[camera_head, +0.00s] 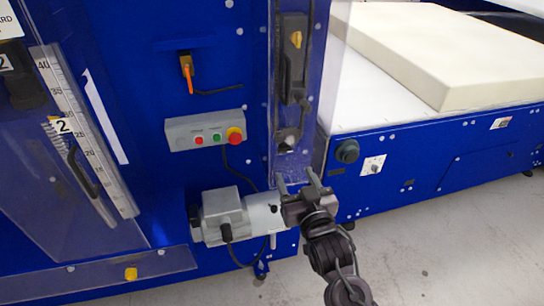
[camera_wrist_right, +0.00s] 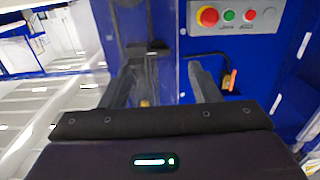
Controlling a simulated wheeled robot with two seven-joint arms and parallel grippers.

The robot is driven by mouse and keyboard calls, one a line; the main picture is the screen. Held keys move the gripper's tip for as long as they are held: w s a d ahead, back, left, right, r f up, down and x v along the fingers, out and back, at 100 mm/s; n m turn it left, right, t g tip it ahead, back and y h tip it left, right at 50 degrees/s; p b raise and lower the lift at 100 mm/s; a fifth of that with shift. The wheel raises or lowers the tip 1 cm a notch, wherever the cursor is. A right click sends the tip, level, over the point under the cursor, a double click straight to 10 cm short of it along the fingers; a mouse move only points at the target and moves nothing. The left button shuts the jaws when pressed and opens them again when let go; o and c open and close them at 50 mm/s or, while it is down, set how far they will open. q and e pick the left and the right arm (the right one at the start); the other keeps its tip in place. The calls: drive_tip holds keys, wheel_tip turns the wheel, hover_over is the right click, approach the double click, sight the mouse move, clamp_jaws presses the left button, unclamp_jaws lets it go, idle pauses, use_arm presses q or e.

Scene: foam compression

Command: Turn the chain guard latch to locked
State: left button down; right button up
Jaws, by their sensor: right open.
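A small yellow turn knob (camera_head: 296,39), which looks like the chain guard latch, sits on a black vertical mount (camera_head: 291,65) by the tall clear guard (camera_head: 318,100). Its exact angle is too small to tell. My right gripper (camera_head: 297,179) is open and empty, in front of the lower end of the clear guard and well below the knob. In the right wrist view my right gripper (camera_wrist_right: 163,73) shows its two fingers apart, with a yellow patch (camera_wrist_right: 145,103), probably the knob, partly hidden low between them. My left gripper is not in view.
A grey button box (camera_head: 205,131) and an orange lever (camera_head: 186,68) are on the blue panel to the left. A grey motor (camera_head: 235,215) lies just left of my right gripper. A cream foam block (camera_head: 450,55) rests on the white bed at right. The floor at lower right is clear.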

sight(286, 151)
drive_tip(key=x, duration=0.2)
drive_tip(key=p+x, duration=0.1)
drive_tip(key=x, duration=0.1)
drive_tip(key=r+p+x, duration=0.1)
drive_tip(key=x, duration=0.1)
drive_tip(key=shift+w+d+r, duration=0.1)
drive_tip(key=shift+w+d, duration=0.1)
drive_tip(key=shift+w+a, duration=0.2)
drive_tip(key=shift+w, duration=0.4)
drive_tip(key=c, duration=0.9)
drive_tip(key=shift+c, duration=0.4)
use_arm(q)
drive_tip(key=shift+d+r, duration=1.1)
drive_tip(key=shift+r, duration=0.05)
